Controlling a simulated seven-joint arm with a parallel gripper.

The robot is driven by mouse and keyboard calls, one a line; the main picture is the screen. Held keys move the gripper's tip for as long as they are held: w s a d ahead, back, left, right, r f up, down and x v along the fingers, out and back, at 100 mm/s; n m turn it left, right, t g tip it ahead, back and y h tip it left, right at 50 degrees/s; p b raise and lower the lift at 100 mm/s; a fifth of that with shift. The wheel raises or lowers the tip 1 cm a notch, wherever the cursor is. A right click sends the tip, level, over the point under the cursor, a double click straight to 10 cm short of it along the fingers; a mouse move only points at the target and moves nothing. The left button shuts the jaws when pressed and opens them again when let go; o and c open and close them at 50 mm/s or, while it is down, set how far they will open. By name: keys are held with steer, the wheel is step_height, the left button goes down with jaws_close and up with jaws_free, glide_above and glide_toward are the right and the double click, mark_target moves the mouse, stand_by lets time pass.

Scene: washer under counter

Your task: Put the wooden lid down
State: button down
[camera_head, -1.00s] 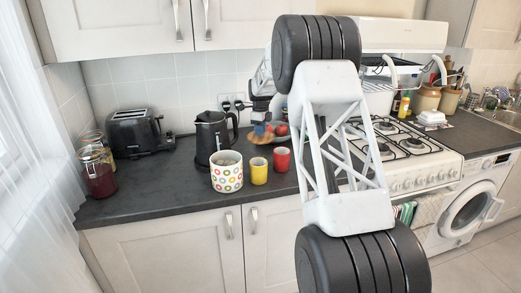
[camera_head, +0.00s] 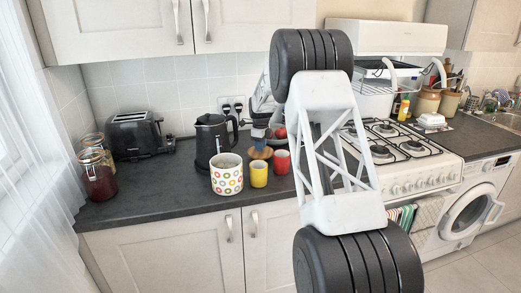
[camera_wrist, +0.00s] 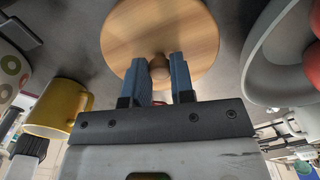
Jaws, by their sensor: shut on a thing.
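The round wooden lid (camera_head: 260,153) is at the counter area behind the yellow and red mugs. In the wrist view the lid (camera_wrist: 190,28) shows its flat face and its round knob (camera_wrist: 158,68). My gripper (camera_head: 259,143) is above the lid, its blue fingers pointing down. In the wrist view my gripper (camera_wrist: 163,65) has one finger on each side of the knob and is shut on it. The lid looks roughly level and low over the dark counter; whether it touches the counter is hard to tell.
A yellow mug (camera_head: 259,174), a red mug (camera_head: 282,162) and a dotted pot (camera_head: 226,175) stand in front. A black kettle (camera_head: 209,140) is to the left. A grey bowl (camera_wrist: 262,75) with red fruit is close by. The counter's left front (camera_head: 150,195) is clear.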

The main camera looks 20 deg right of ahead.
steer(key=shift+f, duration=0.9)
steer(key=shift+f, duration=0.15)
steer(key=c, duration=1)
jaws_free()
step_height(320, 180, up, 12)
steer(key=shift+r, duration=0.2)
steer(key=shift+s, duration=0.1)
